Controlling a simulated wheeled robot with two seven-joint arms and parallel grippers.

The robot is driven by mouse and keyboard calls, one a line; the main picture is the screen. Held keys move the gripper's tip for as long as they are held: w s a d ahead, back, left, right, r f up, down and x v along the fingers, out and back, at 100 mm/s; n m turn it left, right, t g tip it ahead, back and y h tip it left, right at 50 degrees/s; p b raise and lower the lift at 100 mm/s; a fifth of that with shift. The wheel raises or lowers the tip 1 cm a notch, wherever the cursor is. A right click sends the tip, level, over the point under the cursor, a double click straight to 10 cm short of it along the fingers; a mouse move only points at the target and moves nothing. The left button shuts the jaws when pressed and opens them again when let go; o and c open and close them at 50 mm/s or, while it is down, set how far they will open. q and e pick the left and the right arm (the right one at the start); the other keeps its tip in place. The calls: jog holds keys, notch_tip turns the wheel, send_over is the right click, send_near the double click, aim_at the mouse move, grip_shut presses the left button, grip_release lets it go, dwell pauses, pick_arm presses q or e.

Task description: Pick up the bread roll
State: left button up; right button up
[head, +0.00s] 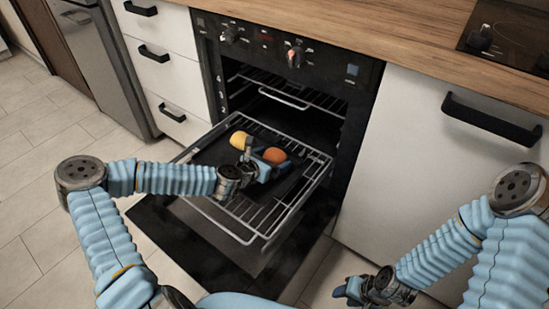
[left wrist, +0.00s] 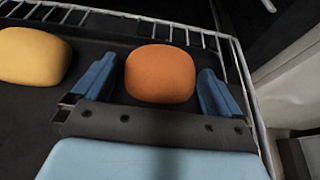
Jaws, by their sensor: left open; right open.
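An orange-brown rounded bread roll (head: 274,155) rests on a dark tray (head: 222,152) on the pulled-out oven rack. In the left wrist view the roll (left wrist: 160,73) sits between the two blue fingers of my left gripper (left wrist: 158,82), with a gap on each side. My left gripper (head: 263,163) is open in the head view, beside the roll and partly in front of it. A yellow rounded item (head: 239,139) lies left of the roll, and it shows at the left of the wrist view (left wrist: 32,57). My right gripper (head: 352,289) is open and empty, low at the right.
The wire rack (head: 243,238) sticks out over the lowered oven door (head: 187,243). The rack's wire rim (left wrist: 247,75) runs close to the right of my left gripper. White cabinets flank the oven, with a wooden counter (head: 400,35) above.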

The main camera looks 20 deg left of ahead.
pick_arm(q)
jog(key=c, duration=0.9)
